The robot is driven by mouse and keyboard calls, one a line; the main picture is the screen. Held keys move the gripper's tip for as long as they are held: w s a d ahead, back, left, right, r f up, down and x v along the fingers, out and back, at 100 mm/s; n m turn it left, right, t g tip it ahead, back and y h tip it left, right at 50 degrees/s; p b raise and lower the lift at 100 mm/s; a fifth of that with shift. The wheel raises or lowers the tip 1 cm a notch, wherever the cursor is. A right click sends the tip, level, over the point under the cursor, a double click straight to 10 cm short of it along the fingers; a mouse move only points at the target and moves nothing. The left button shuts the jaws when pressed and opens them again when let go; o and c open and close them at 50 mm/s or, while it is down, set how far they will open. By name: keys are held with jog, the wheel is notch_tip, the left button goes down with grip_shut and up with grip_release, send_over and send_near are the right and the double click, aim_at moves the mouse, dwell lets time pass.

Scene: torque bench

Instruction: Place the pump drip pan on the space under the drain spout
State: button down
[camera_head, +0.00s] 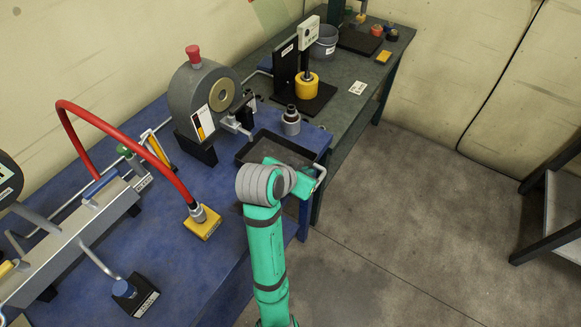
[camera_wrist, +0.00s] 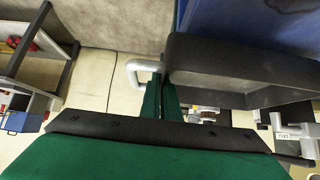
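The drip pan (camera_head: 262,143) is a shallow dark tray with a pale bent handle (camera_head: 321,174) on its near right side. In the wrist view its dark wall (camera_wrist: 235,72) fills the upper right, and the handle (camera_wrist: 138,68) is at the fingers. My gripper (camera_head: 308,183) is at the handle side; its green fingers (camera_wrist: 164,98) look closed around the handle, though the contact is partly hidden. The grey pump (camera_head: 183,98) stands left of the pan, with a pale drain spout (camera_head: 238,127) near the pan's far left corner. Whether the pan touches the bench is unclear.
A grey cylindrical fitting (camera_head: 291,122) stands just behind the pan. A yellow block (camera_head: 202,222) with a red hose (camera_head: 130,115) is on the blue bench (camera_head: 195,270) to the left. A dark bench with a yellow cylinder (camera_head: 306,84) lies beyond.

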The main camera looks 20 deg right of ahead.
jog(key=shift+w+a, duration=0.5)
jog(key=shift+w, duration=0.2)
jog(key=shift+w+a+f, duration=0.2)
jog(key=shift+w+a, duration=0.3)
jog(key=shift+w, duration=0.1)
jog(key=shift+w+a+f, duration=0.2)
jog(key=shift+w+a, duration=0.25)
jog(key=shift+w, duration=0.15)
jog(key=shift+f, duration=0.35)
jog(key=shift+f, duration=0.1)
jog(key=c, duration=2)
grip_release()
